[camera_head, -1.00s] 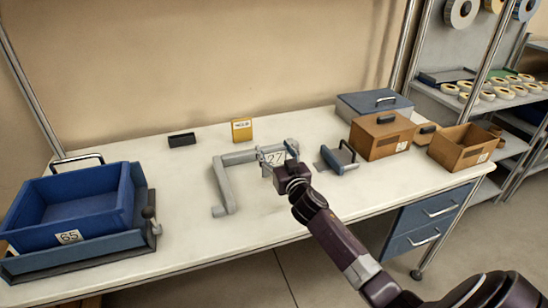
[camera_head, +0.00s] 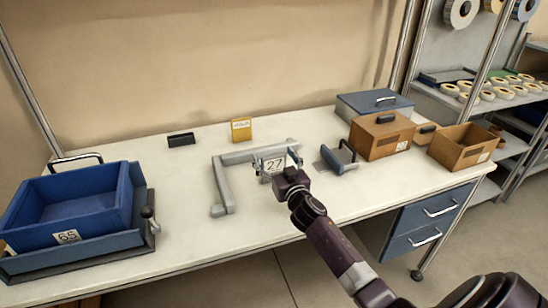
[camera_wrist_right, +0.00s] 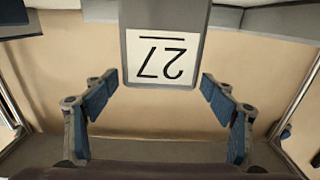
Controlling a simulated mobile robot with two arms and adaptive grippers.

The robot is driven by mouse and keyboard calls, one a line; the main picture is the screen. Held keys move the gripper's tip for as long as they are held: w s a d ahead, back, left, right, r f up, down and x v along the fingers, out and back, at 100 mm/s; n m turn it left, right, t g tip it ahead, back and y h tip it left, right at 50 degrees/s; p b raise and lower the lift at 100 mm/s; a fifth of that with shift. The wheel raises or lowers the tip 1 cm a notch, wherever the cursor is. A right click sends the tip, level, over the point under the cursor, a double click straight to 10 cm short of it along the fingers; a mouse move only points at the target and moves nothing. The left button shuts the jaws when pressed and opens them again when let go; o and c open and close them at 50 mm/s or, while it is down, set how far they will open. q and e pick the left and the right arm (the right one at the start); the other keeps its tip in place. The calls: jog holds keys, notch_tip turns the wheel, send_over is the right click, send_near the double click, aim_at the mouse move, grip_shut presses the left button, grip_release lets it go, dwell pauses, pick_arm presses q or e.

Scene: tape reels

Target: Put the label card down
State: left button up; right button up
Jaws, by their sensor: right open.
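The label card (camera_head: 274,168) is a white card with a black 27 on a grey backing. It stands at the grey angled bracket on the table. My right gripper (camera_head: 277,163) is open around it, with one finger on each side. In the right wrist view the card (camera_wrist_right: 160,60) appears upside down, and gaps show between it and both blue-padded fingers of the gripper (camera_wrist_right: 160,94). The card's lower edge is partly hidden by my gripper in the head view. My left gripper is not in view.
A blue bin (camera_head: 75,205) marked 65 stands at the left. A yellow box (camera_head: 241,131) and a black block (camera_head: 181,140) stand behind the bracket (camera_head: 222,185). A grey-blue handled piece (camera_head: 338,160) and brown boxes (camera_head: 382,137) are to the right.

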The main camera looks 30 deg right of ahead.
jog(key=shift+r, duration=0.2)
jog(key=b+v, duration=0.1)
jog(key=v, duration=1.1)
